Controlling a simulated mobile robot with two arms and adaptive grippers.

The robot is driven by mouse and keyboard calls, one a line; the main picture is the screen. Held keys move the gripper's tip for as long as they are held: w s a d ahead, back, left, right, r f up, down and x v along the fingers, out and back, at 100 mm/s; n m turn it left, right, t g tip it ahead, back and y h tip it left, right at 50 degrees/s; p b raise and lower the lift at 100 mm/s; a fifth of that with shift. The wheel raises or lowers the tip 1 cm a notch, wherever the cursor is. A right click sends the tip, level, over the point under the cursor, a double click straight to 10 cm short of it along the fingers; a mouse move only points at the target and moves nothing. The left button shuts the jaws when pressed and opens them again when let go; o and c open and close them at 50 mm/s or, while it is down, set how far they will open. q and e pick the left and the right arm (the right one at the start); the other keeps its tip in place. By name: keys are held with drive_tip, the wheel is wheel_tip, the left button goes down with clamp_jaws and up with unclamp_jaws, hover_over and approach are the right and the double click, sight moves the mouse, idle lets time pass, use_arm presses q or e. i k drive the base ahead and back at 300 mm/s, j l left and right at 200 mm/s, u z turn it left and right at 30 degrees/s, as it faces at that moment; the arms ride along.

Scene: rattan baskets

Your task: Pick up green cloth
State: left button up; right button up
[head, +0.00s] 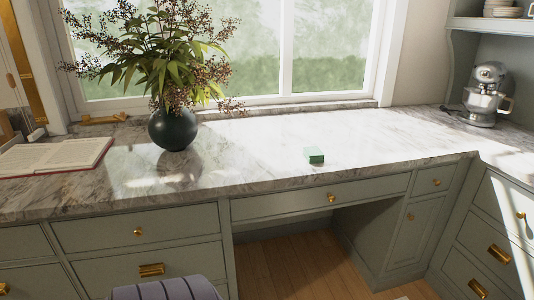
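A small green cloth (314,155), folded into a block shape, lies on the marble countertop (260,168), right of the picture's middle and close to the counter's front edge. Nothing touches it or covers it. Neither of my grippers shows in the head view.
A dark vase (172,130) with leafy branches stands left of the cloth. An open book (58,154) lies at the far left, and a stand mixer (487,95) stands at the back right. The counter around the cloth is clear. A striped seat (168,289) is below.

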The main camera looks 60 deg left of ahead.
sight(314, 155)
drive_tip(key=u, duration=1.65)
drive_tip(key=i+l+u, duration=0.1)
drive_tip(key=u, duration=0.4)
drive_tip(key=i+l+u, duration=0.2)
drive_tip(key=u, duration=0.25)
